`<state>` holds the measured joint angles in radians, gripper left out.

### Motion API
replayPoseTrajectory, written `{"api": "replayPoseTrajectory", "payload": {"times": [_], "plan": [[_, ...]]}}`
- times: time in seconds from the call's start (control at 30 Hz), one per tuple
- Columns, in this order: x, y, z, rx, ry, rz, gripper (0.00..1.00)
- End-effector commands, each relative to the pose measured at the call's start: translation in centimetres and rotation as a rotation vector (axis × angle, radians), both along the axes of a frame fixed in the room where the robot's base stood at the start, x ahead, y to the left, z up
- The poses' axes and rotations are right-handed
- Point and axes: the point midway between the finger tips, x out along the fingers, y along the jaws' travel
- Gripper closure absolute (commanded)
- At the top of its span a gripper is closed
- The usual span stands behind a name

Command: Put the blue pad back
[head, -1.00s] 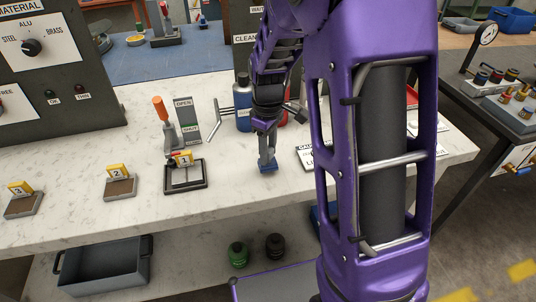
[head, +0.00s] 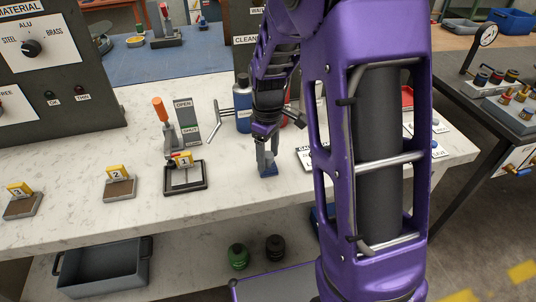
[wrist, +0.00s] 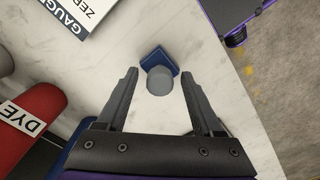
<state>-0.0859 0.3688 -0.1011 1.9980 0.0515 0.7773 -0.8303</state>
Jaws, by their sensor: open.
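The blue pad (head: 268,172) sits on the white marble bench near its front edge, below my gripper (head: 267,154). In the wrist view the blue pad (wrist: 167,57) carries a round grey knob (wrist: 159,80). My gripper (wrist: 158,74) is open, with one finger on each side of the knob and a visible gap on both sides. In the head view the fingers mostly hide the knob.
A black-framed holder (head: 196,187) with a yellow "1" tag stands left of the pad; brown blocks tagged 2 (head: 119,189) and 3 (head: 22,207) lie farther left. Behind are a blue bottle (head: 243,105), a red DYE bottle (wrist: 38,120) and a gauge card (wrist: 88,14).

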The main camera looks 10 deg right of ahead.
Motion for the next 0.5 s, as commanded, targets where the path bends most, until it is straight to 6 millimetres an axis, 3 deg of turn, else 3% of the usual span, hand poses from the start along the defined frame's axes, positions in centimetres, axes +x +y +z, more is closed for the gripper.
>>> {"api": "replayPoseTrajectory", "payload": {"times": [0.5], "plan": [[0.1, 0.0, 10.1, 0.0, -0.004, 0.0, 0.32]]}}
